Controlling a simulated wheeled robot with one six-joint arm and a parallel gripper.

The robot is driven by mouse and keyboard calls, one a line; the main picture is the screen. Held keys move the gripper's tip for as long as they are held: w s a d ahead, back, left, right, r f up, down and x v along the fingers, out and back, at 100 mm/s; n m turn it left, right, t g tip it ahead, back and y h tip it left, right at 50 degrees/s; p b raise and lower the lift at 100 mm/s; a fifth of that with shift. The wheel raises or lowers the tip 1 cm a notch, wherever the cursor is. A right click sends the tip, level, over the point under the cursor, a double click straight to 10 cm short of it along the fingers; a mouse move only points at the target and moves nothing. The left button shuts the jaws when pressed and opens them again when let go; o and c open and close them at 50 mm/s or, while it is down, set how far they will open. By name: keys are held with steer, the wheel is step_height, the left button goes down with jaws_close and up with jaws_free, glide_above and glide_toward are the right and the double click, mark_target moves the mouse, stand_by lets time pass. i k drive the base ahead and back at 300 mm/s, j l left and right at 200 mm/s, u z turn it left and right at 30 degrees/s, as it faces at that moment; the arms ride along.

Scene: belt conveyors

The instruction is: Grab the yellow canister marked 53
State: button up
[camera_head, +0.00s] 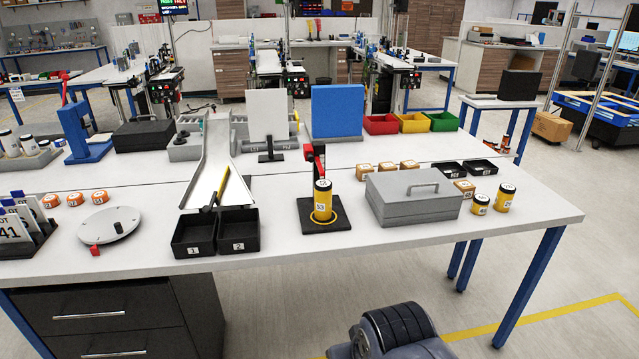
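The yellow canister (322,205) stands upright near the front middle of the white table. It has a black top and what looks like a 53 label low on its front. It sits on a black square base (341,222) with a yellow ring around its foot. A red clamp-like part (317,158) is directly above or behind its top; I cannot tell if they touch. Two other yellow canisters with black lids, one short (480,205) and one taller (505,198), stand at the right. My gripper is not in view; a rounded grey part of my body shows at the bottom.
A grey lidded box (414,206) stands just right of the canister. Two black bins (238,232) and a sloped chute (208,165) are to its left. A blue panel (338,110) stands behind. The tabletop between bins and canister base is clear.

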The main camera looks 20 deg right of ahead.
mark_target(322, 188)
steer(key=i+l+z, duration=0.65)
steer(key=i+l, duration=0.3)
